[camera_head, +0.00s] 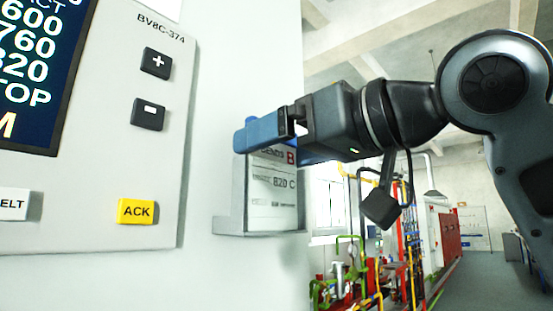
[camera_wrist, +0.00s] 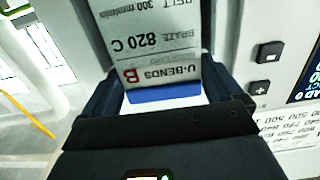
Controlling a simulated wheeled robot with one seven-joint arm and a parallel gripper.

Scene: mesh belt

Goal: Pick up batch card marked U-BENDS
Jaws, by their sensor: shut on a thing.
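The batch card marked U-BENDS (camera_head: 272,190) is white with a red B and the text 820 C. It stands in a grey holder (camera_head: 230,225) on the pale cabinet wall. In the wrist view the card (camera_wrist: 150,45) appears upside down, with U-BENDS readable near the gripper. My gripper (camera_head: 268,134) is at the top of the card, its blue fingers shut on the card's upper edge. The fingers hide part of the top line in the head view. The card's lower part is still within the holder.
A control panel (camera_head: 185,100) with a dark display (camera_head: 40,70), plus and minus buttons and a yellow ACK button (camera_head: 137,211) is left of the holder. Coloured pipes (camera_head: 385,250) and red cabinets (camera_head: 445,240) stand farther back on the right.

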